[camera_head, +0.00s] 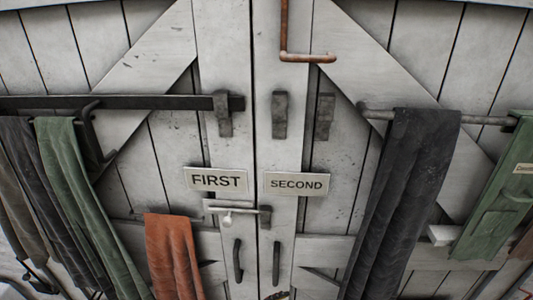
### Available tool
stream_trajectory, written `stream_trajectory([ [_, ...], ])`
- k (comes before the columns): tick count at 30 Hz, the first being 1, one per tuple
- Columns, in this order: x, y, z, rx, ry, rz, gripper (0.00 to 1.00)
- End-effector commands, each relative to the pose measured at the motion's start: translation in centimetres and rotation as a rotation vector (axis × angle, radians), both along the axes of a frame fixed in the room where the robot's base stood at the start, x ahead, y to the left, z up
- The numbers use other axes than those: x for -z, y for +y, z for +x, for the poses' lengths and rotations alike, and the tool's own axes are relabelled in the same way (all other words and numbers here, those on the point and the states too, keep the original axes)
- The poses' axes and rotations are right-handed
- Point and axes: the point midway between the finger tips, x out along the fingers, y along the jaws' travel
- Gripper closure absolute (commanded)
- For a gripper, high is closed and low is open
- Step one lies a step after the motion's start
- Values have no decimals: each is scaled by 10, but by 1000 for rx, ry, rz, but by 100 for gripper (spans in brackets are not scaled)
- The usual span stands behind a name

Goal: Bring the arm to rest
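Neither my arm nor my gripper shows in the head view, so its pose and whether it is open or shut cannot be seen. The view is filled by a pair of white plank doors (224,110) with a dark seam down the middle. A sign reading FIRST (217,180) is on the left door and a sign reading SECOND (296,184) is on the right door.
A dark rail (150,103) crosses the left side, near grey and green cloths (82,200). An orange cloth (172,255) hangs lower. A grey rail (480,119) at right holds a dark cloth (405,190). Door handles (238,260) and a copper pipe (305,58) stick out.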

Motion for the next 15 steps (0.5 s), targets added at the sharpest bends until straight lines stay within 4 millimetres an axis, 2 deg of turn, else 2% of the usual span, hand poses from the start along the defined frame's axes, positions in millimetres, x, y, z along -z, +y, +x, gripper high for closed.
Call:
stream_trajectory([
  [1, 7, -16, -12, 122, 13, 99, 59],
  [3, 14, -33, -33, 300, 30, 247, 59],
  [7, 22, -48, -67, 639, 34, 547, 59],
  [11, 19, -50, -85, 925, 2, 831, 59],
  [15, 5, -53, -91, 1158, -64, 1103, 59],
])
